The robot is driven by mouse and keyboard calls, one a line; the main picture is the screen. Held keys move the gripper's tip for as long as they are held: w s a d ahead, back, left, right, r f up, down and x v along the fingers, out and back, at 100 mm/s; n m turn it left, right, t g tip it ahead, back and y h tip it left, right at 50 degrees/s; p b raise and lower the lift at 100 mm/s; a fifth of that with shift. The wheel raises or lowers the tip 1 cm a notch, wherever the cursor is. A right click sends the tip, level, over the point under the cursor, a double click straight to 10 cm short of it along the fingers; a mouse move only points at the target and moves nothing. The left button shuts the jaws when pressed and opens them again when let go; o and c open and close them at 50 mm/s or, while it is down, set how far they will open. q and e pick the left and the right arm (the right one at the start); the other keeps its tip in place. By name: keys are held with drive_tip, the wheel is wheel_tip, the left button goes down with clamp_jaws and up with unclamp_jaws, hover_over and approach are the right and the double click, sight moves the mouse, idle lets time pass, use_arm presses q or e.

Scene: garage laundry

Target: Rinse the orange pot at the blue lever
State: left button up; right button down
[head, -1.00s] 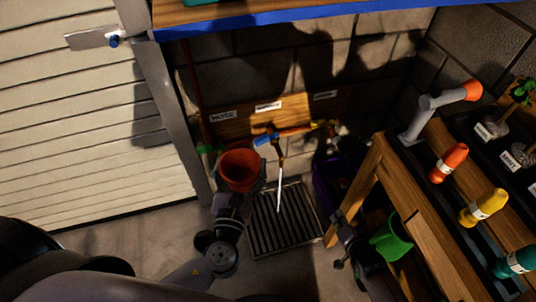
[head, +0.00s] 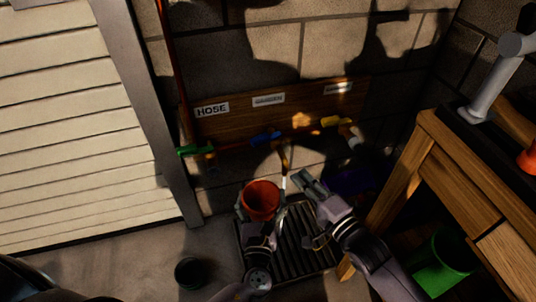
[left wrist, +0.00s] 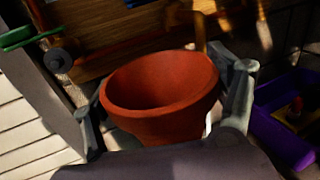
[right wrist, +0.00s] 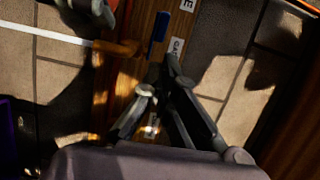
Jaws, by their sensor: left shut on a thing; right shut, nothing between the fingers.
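The orange pot (head: 262,196) is upright and its inside looks empty. My left gripper (head: 262,220) is shut on it, low over the grate; the pot also shows in the left wrist view (left wrist: 160,95). The blue lever (head: 265,138) is in the middle of the wall board, with a brown spout (head: 284,158) below it. A thin white streak (head: 284,182), like running water, drops from the spout beside the pot's right rim; I cannot tell whether any enters. My right gripper (head: 312,185) is shut and empty, right of the streak, below the blue lever (right wrist: 158,28).
A green lever (head: 193,151) and a yellow lever (head: 336,121) flank the blue one. The floor grate (head: 320,255) lies below. A purple bin (head: 352,181), a wooden bench (head: 455,185) and a green bucket (head: 440,268) are at right. A dark pot (head: 190,272) stands on the floor.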

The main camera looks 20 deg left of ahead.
use_arm(q)
drive_tip(key=shift+w+d+f+b, duration=0.1)
drive_tip(key=shift+w+f+b, duration=0.2)
drive_tip(key=shift+f, duration=0.6)
wheel_tip(320, 180, down, 6)
drive_tip(key=b, duration=0.6)
drive_tip(key=shift+r, duration=0.2)
use_arm(e)
approach(262, 140)
drive_tip(key=x, duration=0.7)
drive_tip(key=shift+f, duration=0.1)
drive_tip(key=shift+a, duration=0.1)
